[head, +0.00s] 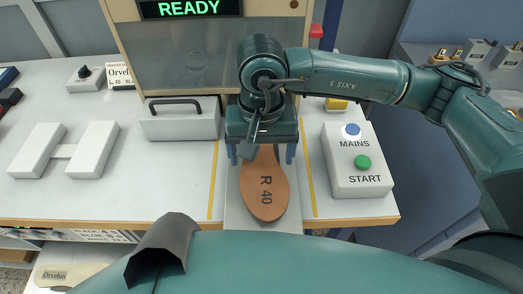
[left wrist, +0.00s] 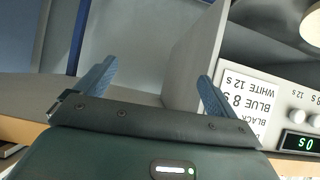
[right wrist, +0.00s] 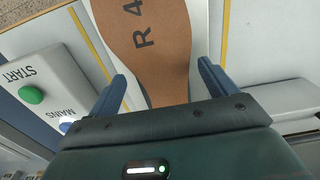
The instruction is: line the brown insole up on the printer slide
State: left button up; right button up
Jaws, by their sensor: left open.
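The brown insole (head: 265,197), marked R 40, lies on the light grey printer slide (head: 234,214), its broad end toward the front. It looks near the slide's middle and roughly lengthwise; its far end is hidden under my right gripper. My right gripper (head: 262,156) points down over the insole. In the right wrist view my right gripper (right wrist: 161,82) is open, one finger on each side of the insole (right wrist: 160,40), with gaps showing. My left gripper (left wrist: 152,80) is open and empty in the left wrist view; it is not visible in the head view.
Yellow lines (head: 308,170) flank the slide. A button box (head: 358,182) with MAINS and START stands close on the right. A grey block with a black handle (head: 181,124) stands left. The printer display (head: 190,8) reads READY. A timer box (left wrist: 280,110) shows in the left wrist view.

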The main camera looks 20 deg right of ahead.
pick_arm(q)
jog(key=shift+s+a+f+g, duration=0.2)
jog(key=shift+s+f+g, duration=0.2)
jog(key=shift+s+f, duration=0.15)
pick_arm(e)
jog(key=shift+o, duration=0.8)
jog(key=shift+r, duration=0.1)
pick_arm(q)
jog(key=shift+t+h, duration=0.5)
jog(key=shift+t, duration=0.1)
jog(key=r, duration=0.1)
jog(key=d+r, duration=0.1)
jog(key=w+d+r, duration=0.1)
jog(key=r, duration=0.1)
jog(key=shift+r+b, duration=0.1)
jog(key=shift+b, duration=0.3)
pick_arm(e)
notch_tip(320, 180, up, 13)
